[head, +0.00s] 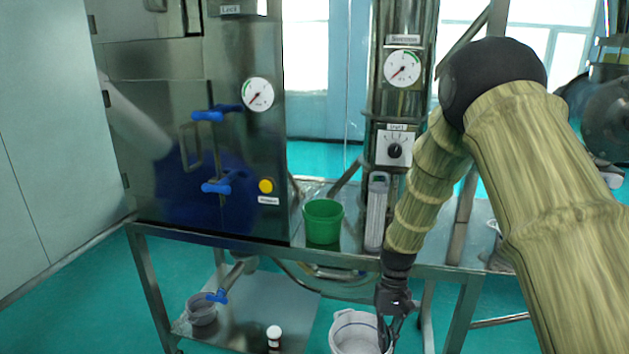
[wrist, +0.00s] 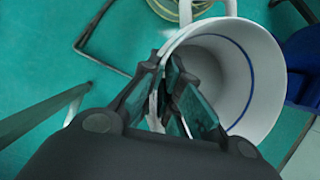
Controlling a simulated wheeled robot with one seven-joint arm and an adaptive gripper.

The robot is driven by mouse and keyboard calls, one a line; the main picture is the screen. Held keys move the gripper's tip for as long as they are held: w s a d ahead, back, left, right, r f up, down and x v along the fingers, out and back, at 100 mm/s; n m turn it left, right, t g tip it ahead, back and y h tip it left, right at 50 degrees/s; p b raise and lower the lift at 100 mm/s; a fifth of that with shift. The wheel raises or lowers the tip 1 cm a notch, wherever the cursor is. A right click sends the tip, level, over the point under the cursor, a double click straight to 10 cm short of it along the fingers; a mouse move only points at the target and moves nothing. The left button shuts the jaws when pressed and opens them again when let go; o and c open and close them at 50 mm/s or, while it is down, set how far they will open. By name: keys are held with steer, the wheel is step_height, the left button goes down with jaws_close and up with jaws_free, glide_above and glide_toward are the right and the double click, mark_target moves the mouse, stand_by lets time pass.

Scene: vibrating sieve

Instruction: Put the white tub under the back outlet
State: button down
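The white tub (head: 352,330) is at the bottom of the head view, in front of the steel bench, with its lower part cut off by the picture edge. In the wrist view the white tub (wrist: 262,75) is seen from above, empty inside, with a blue line around its inner wall. My gripper (head: 390,318) is at the tub's right side. In the wrist view my gripper (wrist: 168,75) has its fingers close together, pinching the tub's rim. I cannot tell which fitting is the back outlet.
A pipe with a blue valve handle (head: 218,296) slopes down by a grey tub (head: 202,312) on the lower shelf (head: 265,300). A white-capped bottle (head: 274,338) stands nearby. A green bucket (head: 323,224) is on the bench. A blue object (wrist: 303,60) lies right of the tub.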

steer(key=s+f, duration=0.6)
steer(key=f, duration=0.1)
steer(key=shift+f, duration=0.35)
steer(key=shift+d, duration=0.1)
